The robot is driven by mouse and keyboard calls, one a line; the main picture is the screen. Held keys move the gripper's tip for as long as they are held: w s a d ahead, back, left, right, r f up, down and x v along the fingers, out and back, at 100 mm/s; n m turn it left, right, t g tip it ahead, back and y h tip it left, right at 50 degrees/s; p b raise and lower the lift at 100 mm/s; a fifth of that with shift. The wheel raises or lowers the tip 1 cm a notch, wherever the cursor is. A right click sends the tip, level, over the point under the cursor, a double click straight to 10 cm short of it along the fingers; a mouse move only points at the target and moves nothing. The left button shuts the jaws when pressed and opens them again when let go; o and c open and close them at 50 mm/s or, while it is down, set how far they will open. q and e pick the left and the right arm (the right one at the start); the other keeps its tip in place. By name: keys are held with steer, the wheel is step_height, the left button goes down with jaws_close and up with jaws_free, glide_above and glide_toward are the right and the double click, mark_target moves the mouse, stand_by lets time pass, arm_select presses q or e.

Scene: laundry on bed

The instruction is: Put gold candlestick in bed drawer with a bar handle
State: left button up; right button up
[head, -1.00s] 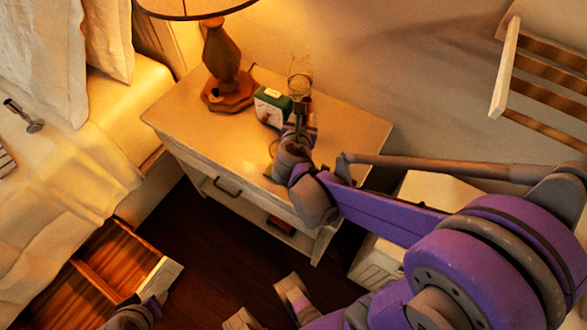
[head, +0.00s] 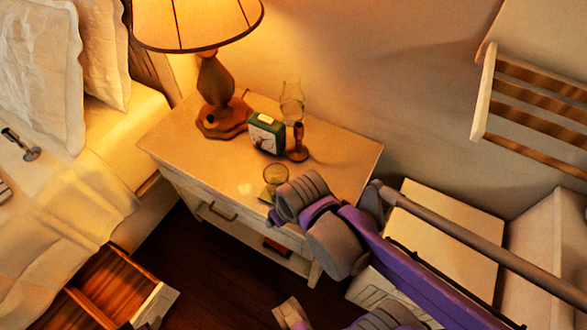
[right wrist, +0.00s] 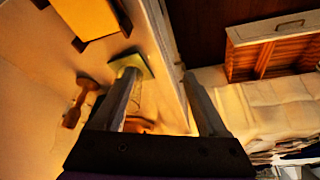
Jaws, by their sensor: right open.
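The gold candlestick (head: 297,145) stands upright on the nightstand, beside the green clock and a clear glass piece. A gold-brown stemmed shape in the right wrist view (right wrist: 76,104) looks like it. My right gripper (right wrist: 160,75) is open and empty near the nightstand's front edge, apart from the candlestick. One finger overlaps the green coaster in its wrist view. The bed drawer (head: 158,300) is pulled open at lower left, with bare wooden compartments; its bar handle (right wrist: 290,23) shows in the right wrist view.
The nightstand (head: 345,150) also holds a lamp (head: 215,85), a green clock (head: 266,133), a clear glass piece (head: 291,98) and a drinking glass (head: 275,175) on a green coaster (head: 268,193). A metallic object (head: 22,145) lies on the bed. Dark floor separates the drawer and nightstand.

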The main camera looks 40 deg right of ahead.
steer(key=w+d+r+g+p, duration=0.2)
steer(key=w+d+r+p, duration=0.35)
steer(key=w+d, duration=0.4)
steer(key=g+p, duration=0.2)
steer(key=p, duration=0.3)
glide_above(299, 137)
steer(key=shift+w+d+f, duration=0.25)
steer(key=shift+w, duration=0.05)
steer(key=shift+d+f, duration=0.2)
steer(key=shift+d, duration=0.05)
step_height(299, 137, down, 6)
steer(key=shift+r, duration=0.25)
steer(key=shift+w+f, duration=0.2)
steer(key=shift+f, duration=1.15)
steer(key=shift+w+f, duration=0.15)
steer(key=shift+f, duration=1.2)
steer(key=shift+c, duration=0.4)
arm_select(q)
steer(key=w+r, duration=0.3)
steer(key=r, duration=1)
steer(key=shift+w+r+t, duration=0.15)
steer(key=shift+r+t, duration=0.1)
steer(key=shift+t, duration=0.05)
arm_select(e)
steer(key=shift+r, duration=0.1)
jaws_close()
